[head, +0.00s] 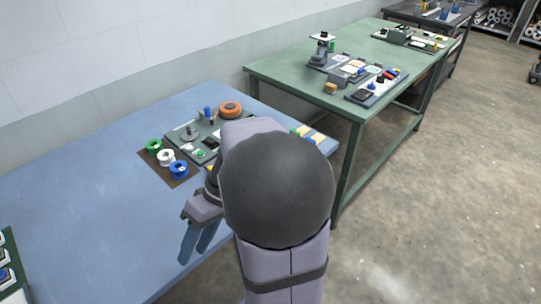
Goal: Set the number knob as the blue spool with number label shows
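The blue spool (179,170) stands on a brown mat (184,183), at the near end of a row of spools on the blue table. Its number label is too small to read. Behind it is a grey-green panel (176,137) with a round grey knob (189,134) and other small controls. I cannot tell which control is the number knob, nor any setting; my arm hides the panel's right part. My gripper (194,252) points down over the table, in front of and right of the blue spool, with a gap between its fingers. It holds nothing that I can see.
A white spool (166,157) and a green spool (153,146) share the mat. An orange ring (230,110) lies at the panel's back. A green table (285,72) with more devices stands behind. The blue table's left and front area (90,220) is mostly bare.

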